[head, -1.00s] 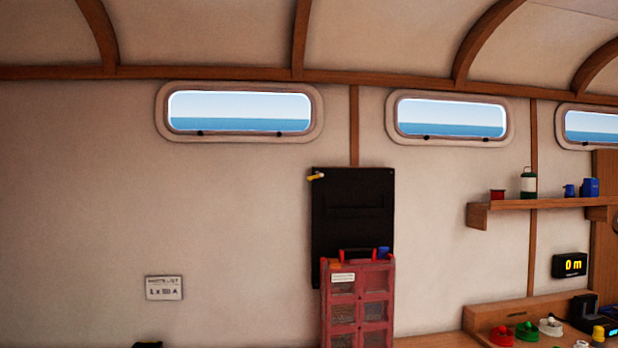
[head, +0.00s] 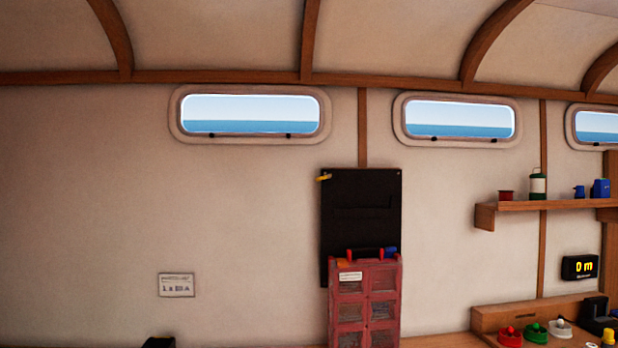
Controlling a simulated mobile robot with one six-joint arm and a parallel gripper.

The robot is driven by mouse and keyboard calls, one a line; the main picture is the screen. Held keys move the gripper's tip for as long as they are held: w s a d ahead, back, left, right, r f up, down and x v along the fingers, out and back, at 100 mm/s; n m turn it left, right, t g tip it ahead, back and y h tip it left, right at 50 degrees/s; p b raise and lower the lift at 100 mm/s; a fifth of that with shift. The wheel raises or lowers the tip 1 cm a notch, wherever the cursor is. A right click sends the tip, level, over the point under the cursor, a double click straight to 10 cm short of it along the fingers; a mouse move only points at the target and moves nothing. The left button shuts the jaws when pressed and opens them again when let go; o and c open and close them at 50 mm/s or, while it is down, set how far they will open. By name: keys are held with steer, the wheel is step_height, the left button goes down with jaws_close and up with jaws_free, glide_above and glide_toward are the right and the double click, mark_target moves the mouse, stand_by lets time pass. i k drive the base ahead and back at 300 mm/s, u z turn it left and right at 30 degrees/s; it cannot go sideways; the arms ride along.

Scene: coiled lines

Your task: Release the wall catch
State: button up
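A small yellow catch (head: 324,177) sits at the top left corner of a black panel (head: 361,190) on the wall. It lies slightly tilted across the panel's left edge. A red case (head: 365,303) with several windowed compartments and a pale label stands in front of the panel's lower part. A dark bar with red ends (head: 371,254) runs along the case's top. My gripper is not in view, so its state and its distance from the catch do not show.
A shelf (head: 545,206) with a lantern (head: 537,184), a red tin and blue items is at right. A small sign (head: 177,285) hangs left. A dark object (head: 159,342) is cut off at the bottom.

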mark_target(327, 176)
steer(key=i, duration=0.95)
